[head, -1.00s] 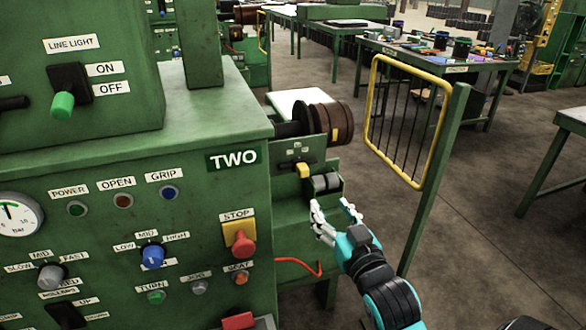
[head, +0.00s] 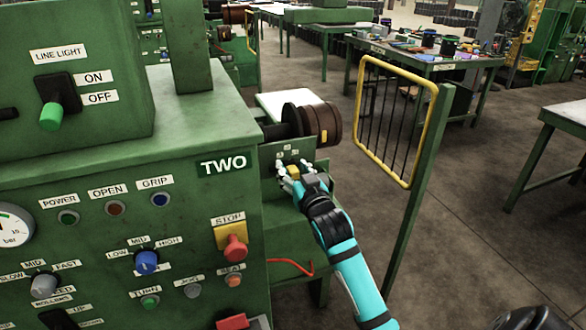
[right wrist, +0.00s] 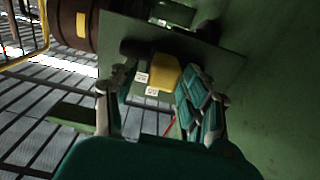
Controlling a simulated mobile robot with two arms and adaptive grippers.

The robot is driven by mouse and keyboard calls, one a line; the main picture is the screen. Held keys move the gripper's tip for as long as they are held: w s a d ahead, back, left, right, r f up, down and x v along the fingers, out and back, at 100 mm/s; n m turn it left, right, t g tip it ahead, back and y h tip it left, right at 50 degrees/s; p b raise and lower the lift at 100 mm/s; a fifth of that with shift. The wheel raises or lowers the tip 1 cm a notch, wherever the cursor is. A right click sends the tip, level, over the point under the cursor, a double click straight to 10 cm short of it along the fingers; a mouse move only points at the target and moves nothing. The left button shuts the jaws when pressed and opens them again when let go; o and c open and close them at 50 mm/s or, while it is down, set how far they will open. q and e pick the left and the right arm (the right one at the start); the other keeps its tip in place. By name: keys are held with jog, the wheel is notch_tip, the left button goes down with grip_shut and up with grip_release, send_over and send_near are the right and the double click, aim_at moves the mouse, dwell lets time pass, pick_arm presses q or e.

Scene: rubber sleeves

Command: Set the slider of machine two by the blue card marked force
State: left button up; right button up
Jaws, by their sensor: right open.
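Machine TWO (head: 190,190) is a green cabinet with a control panel at the left of the head view. A yellow slider knob (head: 293,171) sits on a small green plate with tiny white labels (head: 287,151), right of the TWO sign and below the brown roller (head: 322,124). My right gripper (head: 297,176) is open at the knob. In the right wrist view the yellow knob (right wrist: 163,72) lies between its spread fingers (right wrist: 160,88); contact is unclear. The labels are too small to read. I cannot make out a blue card marked force. My left gripper is not in view.
A yellow barred guard (head: 392,120) on a green post stands right of my right arm. The red stop button (head: 236,249) and a blue knob (head: 146,262) are on the cabinet front. A table with several coloured items (head: 430,60) stands behind.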

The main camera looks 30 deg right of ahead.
jog(key=shift+w, duration=0.15)
grip_shut()
dwell(0.4)
jog(key=shift+s+d+r+p, duration=0.1)
jog(key=shift+s+d+p, duration=0.05)
jog(key=shift+d+p, duration=0.35)
jog(key=shift+s+d+p, duration=0.1)
jog(key=shift+d+p, duration=0.15)
jog(key=shift+d, duration=0.45)
jog(key=shift+c, duration=0.4)
grip_release()
jog(key=shift+o, duration=0.4)
jog(key=shift+s+d, duration=0.1)
jog(key=shift+d, duration=0.05)
